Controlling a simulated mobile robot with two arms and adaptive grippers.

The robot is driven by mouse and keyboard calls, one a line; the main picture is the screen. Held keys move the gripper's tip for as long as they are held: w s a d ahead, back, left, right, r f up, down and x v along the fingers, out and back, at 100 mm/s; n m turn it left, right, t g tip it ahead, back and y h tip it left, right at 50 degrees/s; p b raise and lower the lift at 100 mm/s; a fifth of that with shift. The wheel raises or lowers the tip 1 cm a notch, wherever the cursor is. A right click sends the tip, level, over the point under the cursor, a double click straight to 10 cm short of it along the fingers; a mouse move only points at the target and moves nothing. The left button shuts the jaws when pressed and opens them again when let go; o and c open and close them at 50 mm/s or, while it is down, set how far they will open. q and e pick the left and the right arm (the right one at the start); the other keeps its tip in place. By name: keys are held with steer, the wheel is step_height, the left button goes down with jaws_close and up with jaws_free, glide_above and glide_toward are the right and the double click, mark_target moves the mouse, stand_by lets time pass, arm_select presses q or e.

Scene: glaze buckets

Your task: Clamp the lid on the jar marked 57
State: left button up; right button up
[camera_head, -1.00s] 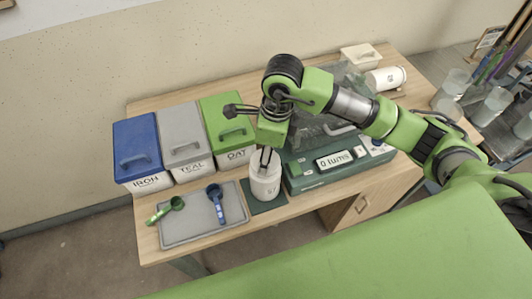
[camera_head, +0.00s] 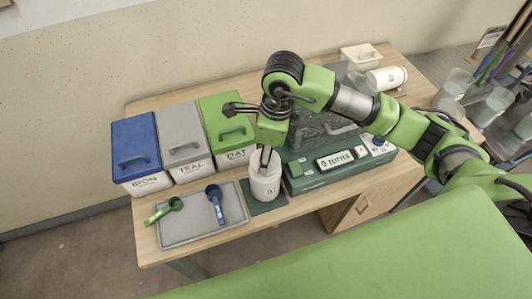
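A white jar (camera_head: 265,183) stands upright on a dark green mat (camera_head: 268,205) near the table's front edge. Its mark is too small to read. My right gripper (camera_head: 266,160) points down from above, with its dark fingertips at the jar's mouth. I cannot tell whether they are closed on anything. A second white jar (camera_head: 387,79) with a dark mark lies on its side at the back right. I cannot make out a separate lid. My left gripper is not in view.
A green machine (camera_head: 325,178) reading "0 TURNS" stands right of the jar. Blue (camera_head: 135,143), grey (camera_head: 182,137) and green (camera_head: 226,120) bins stand behind a grey tray (camera_head: 190,231) holding a green scoop (camera_head: 165,210) and a blue scoop (camera_head: 214,197). A cream box (camera_head: 361,56) stands at the back.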

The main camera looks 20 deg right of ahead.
steer(key=shift+b, duration=0.3)
stand_by(0.5)
steer(key=shift+f+b, duration=0.5)
steer(key=shift+b, duration=0.1)
stand_by(0.8)
steer(key=m, duration=0.4)
stand_by(0.3)
steer(key=m, duration=0.4)
steer(key=shift+a+f+t+h, duration=0.1)
steer(key=shift+t+h, duration=0.2)
steer(key=shift+t, duration=0.1)
steer(key=shift+m, duration=0.3)
